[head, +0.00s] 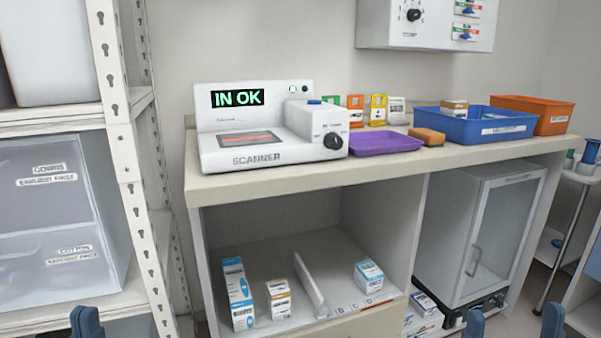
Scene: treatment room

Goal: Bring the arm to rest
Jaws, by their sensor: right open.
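My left gripper (87,322) shows only as a small blue tip at the bottom edge, in front of the shelf rack on the left. I cannot tell whether its jaws are open or shut. My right gripper (513,323) shows as two blue fingertips set well apart at the bottom right, below the glass-door cabinet. It is open, with nothing seen between the tips. The rest of both arms is out of view.
The counter (390,167) carries a scanner (228,135) reading "IN OK", a purple tray (385,143), a sponge (427,136), a blue bin (470,125) and an orange bin (550,115). Boxes stand in the cubby below. A rack upright (120,150) stands left.

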